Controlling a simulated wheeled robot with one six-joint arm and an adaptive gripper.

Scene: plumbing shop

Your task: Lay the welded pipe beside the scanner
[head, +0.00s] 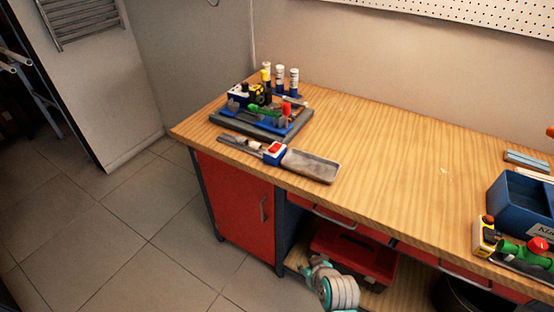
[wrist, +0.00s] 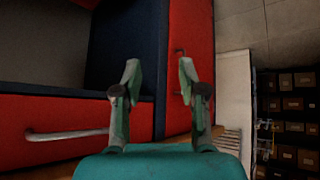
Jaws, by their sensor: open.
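My gripper (wrist: 160,82) is open and empty in the wrist view, its two fingers apart in front of the bench's red drawers and cabinet. In the head view a teal part of my arm shows low in front of the bench, below the worktop. I cannot make out the welded pipe or the scanner for certain. A grey tray (head: 241,127) at the worktop's left end holds small tools and parts, among them a green piece (head: 264,111). In front of it lies a long grey tray (head: 315,166) with a blue, white and red item (head: 274,152).
The wooden worktop (head: 400,150) is clear in the middle. At its right stand a blue bin (head: 508,200), a yellow and white item (head: 484,236) and a green and red item (head: 530,252). A red toolbox (head: 350,255) sits on the shelf below. Open floor lies left.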

